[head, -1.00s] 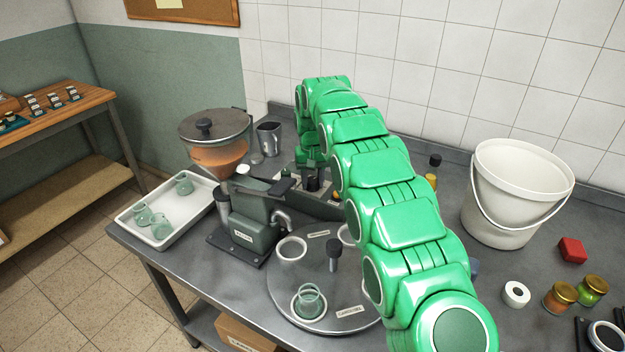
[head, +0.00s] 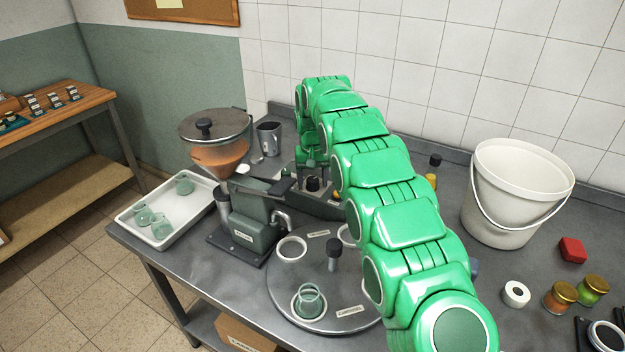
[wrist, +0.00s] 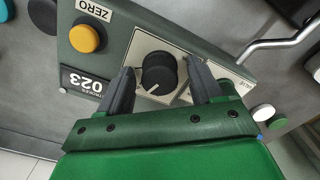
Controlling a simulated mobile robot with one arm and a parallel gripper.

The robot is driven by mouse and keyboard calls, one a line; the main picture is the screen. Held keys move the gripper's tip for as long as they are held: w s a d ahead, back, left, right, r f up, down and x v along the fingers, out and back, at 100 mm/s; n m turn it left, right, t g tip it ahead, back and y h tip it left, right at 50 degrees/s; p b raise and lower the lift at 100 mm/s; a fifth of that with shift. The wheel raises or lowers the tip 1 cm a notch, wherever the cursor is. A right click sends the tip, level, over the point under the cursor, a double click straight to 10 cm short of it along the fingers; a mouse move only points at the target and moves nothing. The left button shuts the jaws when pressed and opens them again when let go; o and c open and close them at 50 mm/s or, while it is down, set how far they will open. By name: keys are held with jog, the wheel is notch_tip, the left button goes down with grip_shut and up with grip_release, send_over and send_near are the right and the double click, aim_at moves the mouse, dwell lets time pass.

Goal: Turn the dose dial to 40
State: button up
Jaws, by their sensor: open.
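The dose dial (wrist: 158,74) is a round black knob with a white pointer line on a pale plate of a dark green panel. In the wrist view its pointer aims toward the lower left; no scale numbers are readable. My gripper (wrist: 156,84) is open, with one dark finger on each side of the knob. I cannot tell whether either finger touches it. In the head view the black knob (head: 313,184) shows on the machine below my gripper, partly hidden by my arm.
A yellow button (wrist: 85,38) marked ZERO and a counter (wrist: 84,79) reading 023 sit left of the dial. A metal lever (wrist: 280,42) is at the right. In the head view, a turntable (head: 290,318) with a glass jar and a hopper (head: 220,155) stand nearby.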

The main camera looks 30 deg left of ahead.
aim_at(313, 179)
jog(key=shift+r, duration=3.85)
